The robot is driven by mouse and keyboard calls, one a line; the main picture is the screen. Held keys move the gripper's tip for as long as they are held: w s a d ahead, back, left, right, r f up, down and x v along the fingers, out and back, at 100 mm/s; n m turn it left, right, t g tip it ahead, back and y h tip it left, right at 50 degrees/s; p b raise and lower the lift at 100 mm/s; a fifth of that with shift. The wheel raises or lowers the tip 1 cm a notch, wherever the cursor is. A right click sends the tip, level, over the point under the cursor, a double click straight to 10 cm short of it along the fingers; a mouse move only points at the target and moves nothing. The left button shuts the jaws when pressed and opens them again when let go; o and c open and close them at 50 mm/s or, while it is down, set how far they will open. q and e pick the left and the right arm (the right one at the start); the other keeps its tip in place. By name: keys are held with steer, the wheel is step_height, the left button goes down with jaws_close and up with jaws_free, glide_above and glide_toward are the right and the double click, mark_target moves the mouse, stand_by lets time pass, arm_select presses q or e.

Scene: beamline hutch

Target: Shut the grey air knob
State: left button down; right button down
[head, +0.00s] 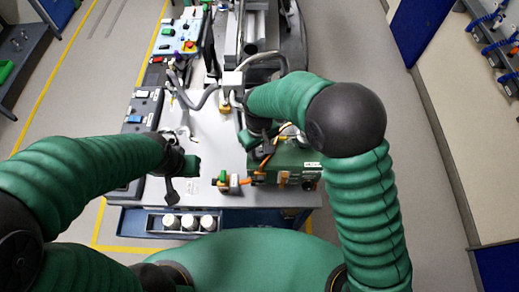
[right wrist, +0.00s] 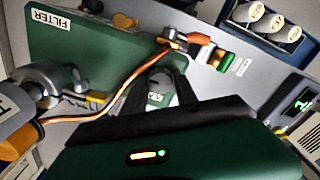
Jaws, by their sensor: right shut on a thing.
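The grey air knob (right wrist: 158,92) shows in the right wrist view, in front of the green filter box (right wrist: 85,50). My right gripper (right wrist: 154,82) has its two black fingers on either side of the knob and is shut on it. The fingers and hand hide part of the knob. In the head view my right gripper (head: 262,152) is over the green box (head: 290,161), and the knob cannot be made out there. My left gripper (head: 172,188) hangs over the near left part of the bench, apart from the box; its finger gap is unclear.
An orange hose (right wrist: 134,88) runs close beside the right fingers. A green switch block (right wrist: 224,61) sits near the box. White-capped bottles (head: 189,222) stand in a tray at the bench's near edge. Bare bench top (head: 215,150) lies between my grippers.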

mark_target(258, 150)
steer(key=shift+w+a+r, duration=0.1)
steer(key=shift+w+r, duration=0.1)
steer(key=shift+w, duration=0.1)
steer(key=c, duration=1.2)
jaws_free()
steer(key=shift+o, duration=1.2)
steer(key=shift+f, duration=0.1)
steer(key=shift+a+f, duration=0.1)
step_height(258, 150, up, 17)
steer(key=b, duration=0.3)
steer(key=shift+f, duration=0.15)
